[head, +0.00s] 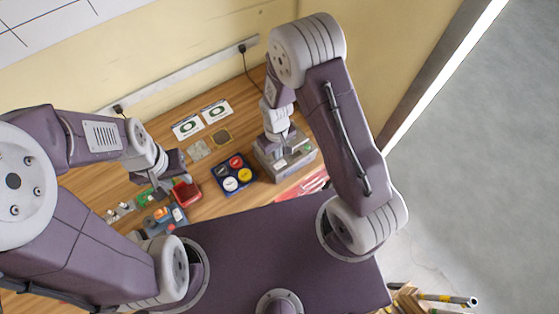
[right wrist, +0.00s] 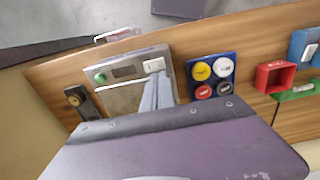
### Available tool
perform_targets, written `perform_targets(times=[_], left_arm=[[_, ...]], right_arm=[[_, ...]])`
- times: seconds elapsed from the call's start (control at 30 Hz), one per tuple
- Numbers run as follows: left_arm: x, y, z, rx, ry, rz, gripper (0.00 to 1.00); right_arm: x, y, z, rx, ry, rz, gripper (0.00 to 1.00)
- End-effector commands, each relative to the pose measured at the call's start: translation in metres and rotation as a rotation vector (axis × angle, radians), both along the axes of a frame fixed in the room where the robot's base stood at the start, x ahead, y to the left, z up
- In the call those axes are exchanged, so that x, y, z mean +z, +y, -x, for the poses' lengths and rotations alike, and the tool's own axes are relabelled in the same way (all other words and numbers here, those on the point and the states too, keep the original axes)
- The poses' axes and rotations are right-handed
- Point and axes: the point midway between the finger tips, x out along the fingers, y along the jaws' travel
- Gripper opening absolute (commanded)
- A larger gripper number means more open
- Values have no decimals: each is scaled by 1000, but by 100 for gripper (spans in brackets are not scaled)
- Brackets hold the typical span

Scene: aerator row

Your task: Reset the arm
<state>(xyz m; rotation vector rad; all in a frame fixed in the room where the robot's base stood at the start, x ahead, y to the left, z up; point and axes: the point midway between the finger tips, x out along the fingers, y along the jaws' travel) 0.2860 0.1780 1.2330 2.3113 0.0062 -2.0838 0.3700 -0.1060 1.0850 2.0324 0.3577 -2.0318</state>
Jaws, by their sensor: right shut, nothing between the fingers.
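My right gripper (head: 282,152) is over the grey box (head: 302,157) on the wooden bench in the head view. In the right wrist view its fingers (right wrist: 156,106) are together and empty in front of the grey box (right wrist: 122,92). I cannot tell whether they touch it. The box has a green button (right wrist: 100,78), a dark display and a white switch plate. My left gripper (head: 178,178) is near the red open box (head: 186,194); its jaw opening is unclear.
A blue tray (head: 221,173) with coloured round caps stands left of the grey box. Cards (head: 187,127) lie behind. A blue holder (head: 178,215) stands front left. A dark block with a brass knob (right wrist: 74,99) shows beside the grey box in the right wrist view.

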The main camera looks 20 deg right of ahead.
Motion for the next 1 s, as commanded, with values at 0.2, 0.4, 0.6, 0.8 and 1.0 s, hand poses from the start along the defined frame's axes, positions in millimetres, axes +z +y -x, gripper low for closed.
perform_targets(times=[0.2,0.4,0.6,0.8,1.0], left_arm=[[-1,0,0,0,0,0,36],[-1,0,0,0,0,0,36],[-37,0,0,0,0,0,36],[-146,0,0,0,1,0,36],[-197,0,0,0,1,0,36]], right_arm=[[-1,0,0,0,1,0,0],[-1,0,0,0,0,0,0],[-22,-6,-15,-29,-44,-11,0],[-32,-44,-32,-163,-227,-46,0],[-37,-73,37,-313,-224,-51,0]])
